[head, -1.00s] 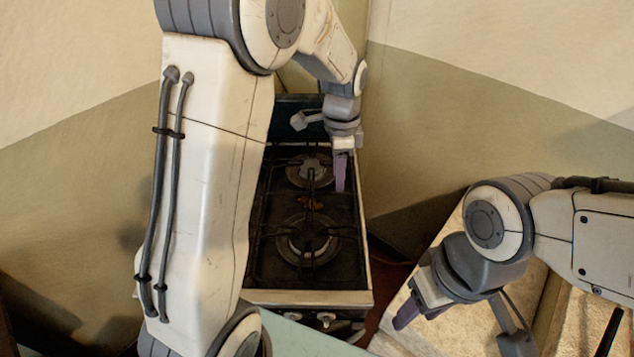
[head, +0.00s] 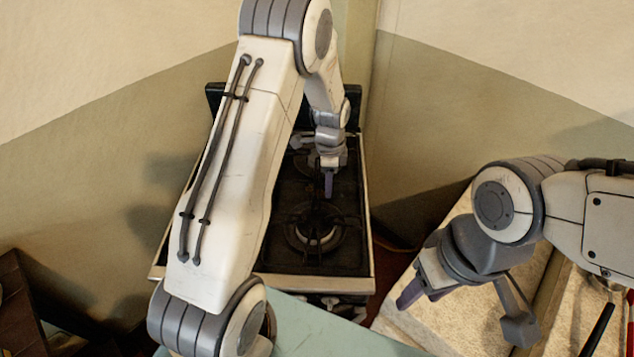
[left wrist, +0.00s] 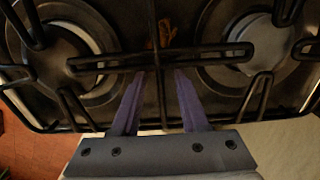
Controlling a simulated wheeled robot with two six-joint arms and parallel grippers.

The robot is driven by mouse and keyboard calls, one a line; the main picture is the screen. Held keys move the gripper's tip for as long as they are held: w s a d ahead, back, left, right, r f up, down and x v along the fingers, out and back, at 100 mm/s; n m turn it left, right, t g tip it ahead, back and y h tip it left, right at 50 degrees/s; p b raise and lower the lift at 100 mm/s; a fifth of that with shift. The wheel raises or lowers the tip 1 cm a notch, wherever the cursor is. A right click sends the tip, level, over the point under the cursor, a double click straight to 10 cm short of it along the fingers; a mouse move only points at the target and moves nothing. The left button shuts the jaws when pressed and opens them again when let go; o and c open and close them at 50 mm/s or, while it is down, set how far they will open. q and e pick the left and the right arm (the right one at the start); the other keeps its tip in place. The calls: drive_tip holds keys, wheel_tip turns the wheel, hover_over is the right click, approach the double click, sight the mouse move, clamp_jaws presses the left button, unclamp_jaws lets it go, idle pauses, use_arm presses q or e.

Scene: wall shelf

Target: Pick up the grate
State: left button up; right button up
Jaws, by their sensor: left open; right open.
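The black grate (head: 343,218) lies on the stove top, over two round burners. In the left wrist view its bars (left wrist: 155,58) run across the burners and along the near edge. My left gripper (head: 328,190) points down over the right side of the stove. In the left wrist view the purple fingers of my left gripper (left wrist: 157,90) are apart, with a grate bar running between them. I cannot tell whether they touch it. My left arm hides the left part of the grate in the head view. My right gripper (head: 455,300) is open and empty, off to the right of the stove.
The stove (head: 350,284) stands in a corner against the walls, with knobs on its front. A pale green surface (head: 325,328) is in front of it. A light speckled counter (head: 425,325) lies to the right, below my right gripper. An orange-brown scrap (left wrist: 167,32) lies between the burners.

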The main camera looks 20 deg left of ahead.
use_arm(q)
drive_tip(key=shift+f, duration=0.2)
clamp_jaws()
drive_tip(key=shift+w+r, duration=0.1)
drive_tip(key=shift+r, duration=0.05)
idle(1.2)
